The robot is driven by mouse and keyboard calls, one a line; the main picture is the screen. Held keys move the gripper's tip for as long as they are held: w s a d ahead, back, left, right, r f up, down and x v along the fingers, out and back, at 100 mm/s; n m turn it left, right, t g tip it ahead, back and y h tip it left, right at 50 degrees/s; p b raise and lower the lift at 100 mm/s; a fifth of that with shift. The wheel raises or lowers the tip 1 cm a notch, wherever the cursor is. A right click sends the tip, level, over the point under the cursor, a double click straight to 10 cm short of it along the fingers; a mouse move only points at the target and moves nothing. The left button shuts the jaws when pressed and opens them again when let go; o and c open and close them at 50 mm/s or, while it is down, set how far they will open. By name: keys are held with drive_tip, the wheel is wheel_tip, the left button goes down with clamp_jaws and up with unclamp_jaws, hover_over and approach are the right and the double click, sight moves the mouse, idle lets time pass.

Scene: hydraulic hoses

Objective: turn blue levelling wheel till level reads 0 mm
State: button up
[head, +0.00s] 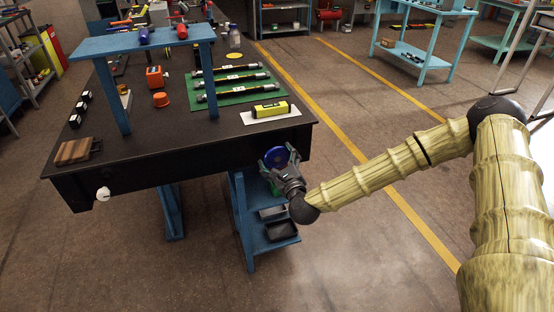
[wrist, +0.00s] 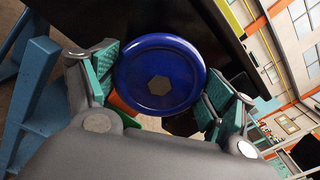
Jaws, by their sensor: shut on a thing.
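The blue levelling wheel (head: 276,157) is on the front side of the dark bench, near its right corner. In the wrist view the wheel (wrist: 160,75) faces me, round with a grey hexagonal centre. My gripper (head: 287,172) is shut on the wheel, with a teal-padded finger on each side of its rim; the fingers also show in the wrist view (wrist: 160,90). The yellow level (head: 270,110) lies on a white sheet on the bench top, above the wheel. Its reading is too small to make out.
Black hoses (head: 230,86) lie on a green mat behind the level. A blue raised shelf (head: 135,42) stands on the bench. A white knob (head: 103,193) sits on the front left. A blue stand with dark bins (head: 282,230) is below the wheel.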

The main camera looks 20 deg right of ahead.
drive_tip(key=n+b, duration=0.1)
drive_tip(key=n, duration=0.2)
drive_tip(key=shift+n, duration=0.4)
drive_tip(key=n, duration=0.3)
drive_tip(key=shift+n, duration=0.3)
drive_tip(key=n, duration=0.3)
drive_tip(key=shift+n, duration=0.4)
drive_tip(key=n, duration=0.3)
drive_tip(key=shift+n, duration=0.3)
drive_tip(key=n, duration=0.6)
drive_tip(key=shift+f, duration=0.1)
drive_tip(key=n, duration=0.5)
drive_tip(key=shift+f+n, duration=0.1)
drive_tip(key=shift+n, duration=0.3)
drive_tip(key=o, duration=0.9)
